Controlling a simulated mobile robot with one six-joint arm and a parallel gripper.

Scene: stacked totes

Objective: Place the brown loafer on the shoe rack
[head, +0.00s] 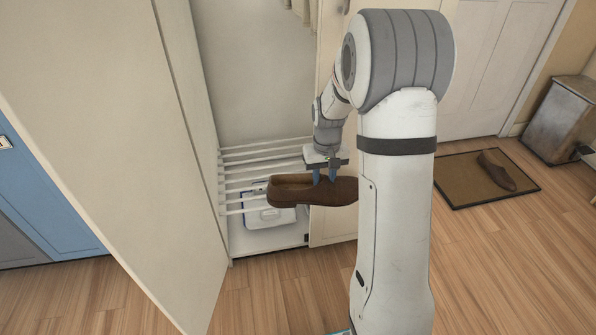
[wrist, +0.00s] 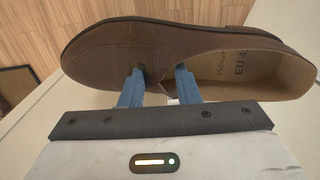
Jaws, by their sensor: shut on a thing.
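A brown loafer (head: 290,189) hangs from my gripper (head: 324,175) at the front of the open cabinet. In the wrist view the loafer (wrist: 100,50) lies across the top, its opening to the right with "EU 4" lettering inside. My gripper's blue fingers (wrist: 157,88) are shut on the near side of the shoe, close to its middle. The shoe rack (head: 232,212) is a set of white bars inside the cabinet, behind the loafer. The loafer and gripper hide part of the bars, and I cannot tell whether the loafer touches them. A second brown shoe (head: 496,170) lies on the doormat.
A white bin with a blue edge (head: 268,218) stands below the bars. A tall cabinet door (head: 110,120) stands open at left, another panel (head: 332,229) at right. The doormat (head: 455,179) and a grey bin (head: 562,118) are far right. Wooden floor in front is clear.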

